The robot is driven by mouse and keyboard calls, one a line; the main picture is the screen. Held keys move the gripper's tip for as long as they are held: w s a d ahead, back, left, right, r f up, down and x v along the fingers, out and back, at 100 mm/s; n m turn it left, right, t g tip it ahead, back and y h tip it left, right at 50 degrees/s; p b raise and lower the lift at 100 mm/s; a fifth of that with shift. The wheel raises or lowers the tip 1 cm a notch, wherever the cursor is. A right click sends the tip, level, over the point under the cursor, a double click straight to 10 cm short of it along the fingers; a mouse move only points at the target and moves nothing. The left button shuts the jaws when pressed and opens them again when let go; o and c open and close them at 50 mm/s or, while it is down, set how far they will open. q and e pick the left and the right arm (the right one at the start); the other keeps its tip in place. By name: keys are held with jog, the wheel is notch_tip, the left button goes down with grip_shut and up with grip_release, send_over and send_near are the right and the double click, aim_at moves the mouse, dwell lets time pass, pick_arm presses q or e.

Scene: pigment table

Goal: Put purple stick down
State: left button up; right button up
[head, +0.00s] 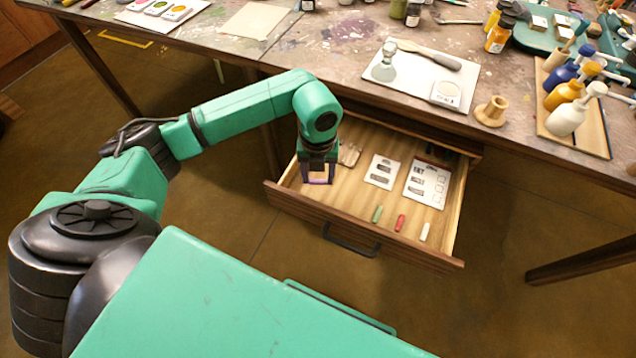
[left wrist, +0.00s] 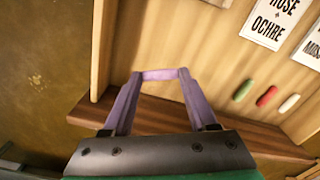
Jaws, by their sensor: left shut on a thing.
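My left gripper (head: 318,170) is inside the open wooden drawer (head: 325,205), near its left end, pointing down. It is shut on the purple stick (left wrist: 160,74), which spans crosswise between the two fingertips in the left wrist view. In the head view the purple stick (head: 317,181) shows as a small purple bar at the fingertips. I cannot tell whether it touches the drawer floor. A green stick (head: 377,214), a red stick (head: 400,222) and a white stick (head: 425,231) lie apart in a row near the drawer's front. My right gripper is not in view.
Two label cards, a smaller one (head: 374,180) and a larger one (head: 440,178), lie in the drawer. Bare floor lies between my gripper and the green stick. The table edge overhangs the drawer's back. A white board (head: 415,72) and pump bottles (head: 566,117) stand on the table.

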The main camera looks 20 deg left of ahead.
aim_at(318, 180)
pick_arm(q)
notch_tip(318, 180, down, 3)
jog(key=shift+f, duration=0.35)
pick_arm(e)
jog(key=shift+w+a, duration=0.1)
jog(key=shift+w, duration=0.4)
pick_arm(q)
jog(key=shift+f, duration=0.1)
jog(key=o, duration=0.8)
jog(key=shift+c, duration=0.2)
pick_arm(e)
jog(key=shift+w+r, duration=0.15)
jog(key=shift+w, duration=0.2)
